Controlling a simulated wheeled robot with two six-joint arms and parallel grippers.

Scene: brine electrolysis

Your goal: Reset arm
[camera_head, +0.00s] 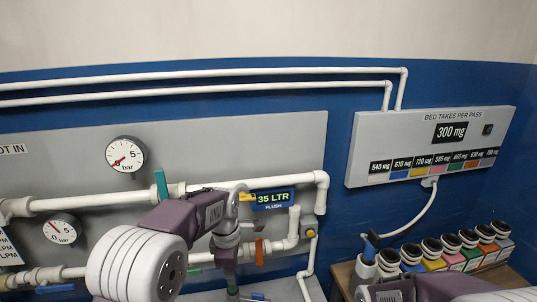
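My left arm comes in from the lower left. Its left gripper (229,268) hangs downward in front of the grey pipe panel (285,140), below the 35 LTR flush display (273,199). The fingers are small and dark against the pipes, so I cannot tell whether they are open or shut. I see nothing clearly held. My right arm shows only as purple and white links along the lower right edge, and its fingers cannot be made out.
White pipes, a teal handle (161,184), an orange handle (259,251) and two gauges (125,154) (62,229) are around the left arm. A 300 mg board (431,147) hangs at right. Several black-capped containers (451,245) stand on a wooden bench (343,274) beside a blue-handled tool (370,246).

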